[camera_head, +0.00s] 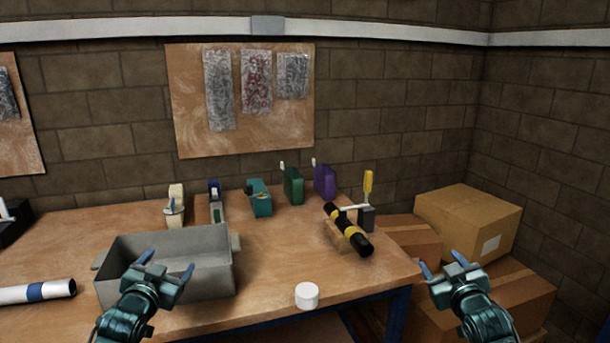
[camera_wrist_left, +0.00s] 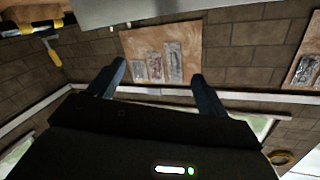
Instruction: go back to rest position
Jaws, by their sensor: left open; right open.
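My left gripper (camera_head: 167,272) is open and empty, in front of the grey bin on the table in the head view. Its two fingers also show in the left wrist view (camera_wrist_left: 155,85), spread apart with nothing between them. My right gripper (camera_head: 441,268) is open and empty, off the table's right edge and in front of the cardboard boxes. Neither gripper holds anything. Whether the left gripper touches the bin cannot be told.
The grey bin (camera_head: 215,243) stands on the wooden table (camera_head: 270,262). A white round cap (camera_head: 307,295) lies near the front edge. A black-and-yellow cylinder (camera_head: 348,229) rests at the right. A white tube (camera_head: 38,291) lies left. Cardboard boxes (camera_head: 468,222) stand right of the table.

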